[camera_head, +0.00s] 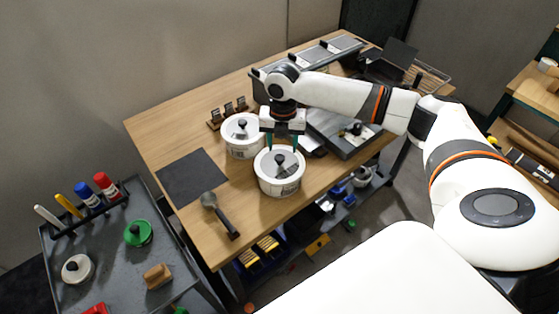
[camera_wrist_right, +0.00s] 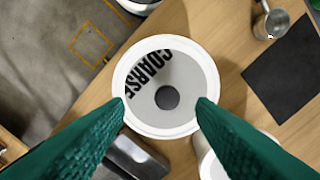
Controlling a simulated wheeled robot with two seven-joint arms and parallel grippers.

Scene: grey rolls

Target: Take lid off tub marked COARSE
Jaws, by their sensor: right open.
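The tub marked COARSE (camera_wrist_right: 181,107) is white and round, with its lid (camera_wrist_right: 183,70) on. The lid carries the black word COARSE and a dark round knob (camera_wrist_right: 167,97) at its middle. In the head view this is the front tub (camera_head: 278,184), upright on the table. My right gripper (camera_head: 283,147) points down over it, open, with green fingers. In the right wrist view the fingers (camera_wrist_right: 163,105) stand apart on either side of the knob, with nothing between them but the view of the lid; contact is not visible. My left gripper is not in view.
A second lidded white tub (camera_head: 243,150) stands close behind, to the left. A dark mat (camera_head: 192,177) and a metal scoop (camera_head: 210,202) lie left on the wooden table (camera_head: 160,128). A grey device (camera_head: 340,135) stands to the right. A dark cart (camera_head: 115,250) holds markers and lids.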

